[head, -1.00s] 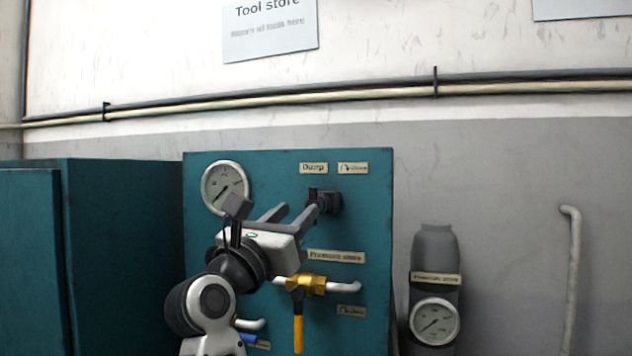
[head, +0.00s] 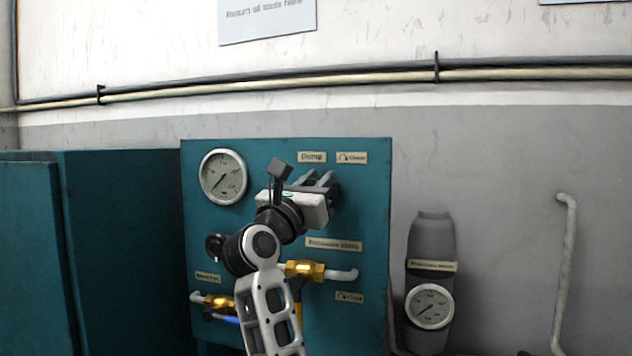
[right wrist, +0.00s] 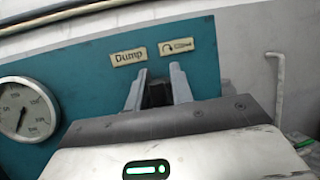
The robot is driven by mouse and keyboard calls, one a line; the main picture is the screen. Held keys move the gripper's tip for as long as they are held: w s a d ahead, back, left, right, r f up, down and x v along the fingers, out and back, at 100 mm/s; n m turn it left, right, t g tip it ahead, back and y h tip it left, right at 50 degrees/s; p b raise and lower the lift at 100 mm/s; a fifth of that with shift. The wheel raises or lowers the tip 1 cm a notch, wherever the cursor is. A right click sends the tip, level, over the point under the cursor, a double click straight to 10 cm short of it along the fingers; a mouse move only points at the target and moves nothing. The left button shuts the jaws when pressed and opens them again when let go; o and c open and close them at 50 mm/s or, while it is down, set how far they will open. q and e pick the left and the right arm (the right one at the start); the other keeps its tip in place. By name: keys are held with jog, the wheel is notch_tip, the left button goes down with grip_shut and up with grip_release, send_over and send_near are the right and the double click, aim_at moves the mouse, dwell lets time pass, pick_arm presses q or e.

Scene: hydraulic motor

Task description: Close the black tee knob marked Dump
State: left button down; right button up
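The black Dump tee knob is on the teal panel (head: 361,210) under the Dump label (head: 312,157). My right gripper hides it in the head view. In the right wrist view the dark knob (right wrist: 158,93) sits between the two grey fingers. My right gripper (head: 316,180) is at the panel with its fingers apart, one on each side of the knob; it also shows in the right wrist view (right wrist: 157,85). I cannot tell whether the fingers touch the knob. My left gripper is in neither view.
A round gauge (head: 223,177) is left of the knob. A brass valve (head: 303,269) with a pale pipe is below my gripper. A grey cylinder (head: 431,239) with a gauge stands right of the panel. A teal cabinet (head: 120,245) is at the left.

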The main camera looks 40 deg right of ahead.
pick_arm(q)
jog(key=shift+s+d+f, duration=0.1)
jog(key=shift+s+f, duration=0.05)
pick_arm(e)
grip_shut()
